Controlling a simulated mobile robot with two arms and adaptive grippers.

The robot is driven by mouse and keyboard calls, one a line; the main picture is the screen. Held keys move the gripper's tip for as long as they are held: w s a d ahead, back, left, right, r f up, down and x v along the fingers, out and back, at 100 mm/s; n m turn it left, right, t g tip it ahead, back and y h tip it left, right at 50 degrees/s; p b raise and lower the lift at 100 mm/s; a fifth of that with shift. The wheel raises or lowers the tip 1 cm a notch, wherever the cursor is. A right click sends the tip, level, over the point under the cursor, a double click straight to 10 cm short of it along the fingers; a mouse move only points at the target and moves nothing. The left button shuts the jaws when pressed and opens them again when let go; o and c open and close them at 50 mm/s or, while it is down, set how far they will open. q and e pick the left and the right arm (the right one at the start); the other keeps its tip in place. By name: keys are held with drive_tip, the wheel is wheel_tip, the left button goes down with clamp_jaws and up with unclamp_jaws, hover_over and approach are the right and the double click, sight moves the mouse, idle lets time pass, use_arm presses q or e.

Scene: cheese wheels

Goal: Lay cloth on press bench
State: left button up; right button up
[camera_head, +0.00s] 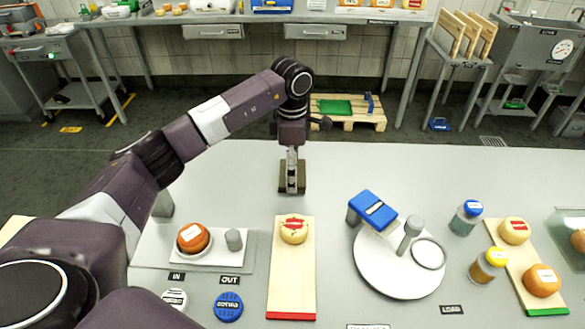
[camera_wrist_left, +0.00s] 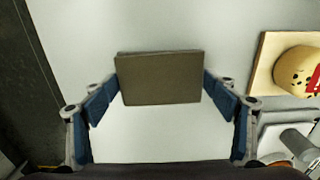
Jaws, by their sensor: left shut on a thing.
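My left gripper (camera_head: 292,165) points down over the far middle part of the pale bench (camera_head: 400,165). It is shut on a dark brown rectangular piece (camera_head: 291,187), which looks like the folded cloth. In the left wrist view the brown piece (camera_wrist_left: 158,80) lies between the two blue fingers, with bare pale bench around it. I cannot tell whether it touches the bench. Which surface is the press bench is not clear from the pictures. My right gripper is not in view.
Nearer stand a board with a cheese wheel (camera_head: 294,229), a white tray with an orange wheel (camera_head: 193,238), and a round white plate (camera_head: 385,280) with a blue-topped part. Jars and another cheese board (camera_head: 527,265) are at right. The bench's far edge is mostly clear.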

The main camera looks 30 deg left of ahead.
use_arm(q)
drive_tip(key=o, duration=1.1)
drive_tip(key=shift+r, duration=0.15)
wheel_tip(320, 180, up, 12)
drive_tip(key=b, duration=0.1)
drive_tip(key=shift+s, duration=0.1)
